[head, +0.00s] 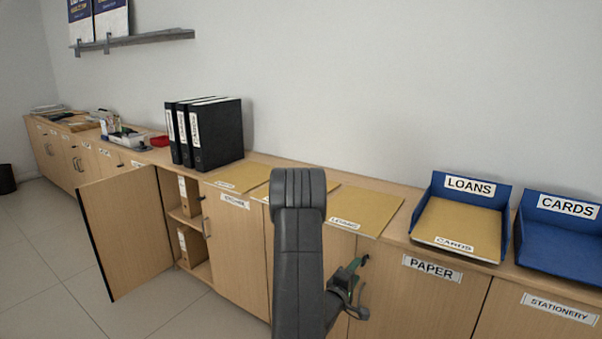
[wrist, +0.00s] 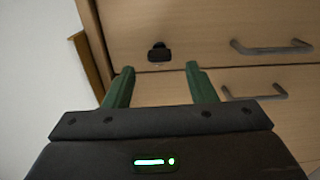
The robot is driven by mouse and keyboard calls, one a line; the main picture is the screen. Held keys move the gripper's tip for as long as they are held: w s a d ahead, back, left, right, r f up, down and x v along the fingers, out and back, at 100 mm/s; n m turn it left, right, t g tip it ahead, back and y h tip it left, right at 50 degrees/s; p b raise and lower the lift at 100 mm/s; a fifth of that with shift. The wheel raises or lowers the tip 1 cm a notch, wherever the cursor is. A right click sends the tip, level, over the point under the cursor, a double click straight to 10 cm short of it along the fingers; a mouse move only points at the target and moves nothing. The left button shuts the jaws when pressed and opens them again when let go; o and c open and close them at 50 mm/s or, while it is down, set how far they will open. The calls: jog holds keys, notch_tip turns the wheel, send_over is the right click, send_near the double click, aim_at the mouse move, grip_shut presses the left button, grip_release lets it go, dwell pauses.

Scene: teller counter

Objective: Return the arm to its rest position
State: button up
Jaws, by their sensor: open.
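My arm (head: 298,250) rises in the middle of the head view, in front of the counter. My gripper (head: 358,268) shows just right of it, low before the cabinet fronts. In the wrist view my gripper (wrist: 158,84) has its two green fingers apart with nothing between them. Beyond the fingertips are wooden fronts with grey handles (wrist: 270,47) and a small black lock (wrist: 159,52). My arm hides part of the counter top and the folders behind it.
A cabinet door (head: 125,232) stands open at left, with binders inside. Black binders (head: 215,135) stand on the counter. Yellow folders (head: 365,208) lie flat beside them. The blue LOANS tray (head: 503,220) holds a folder labelled CARDS (head: 458,226). The blue CARDS tray (head: 560,240) looks empty.

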aim_at(362, 263)
jog(key=x, duration=0.5)
jog(key=shift+s, duration=0.1)
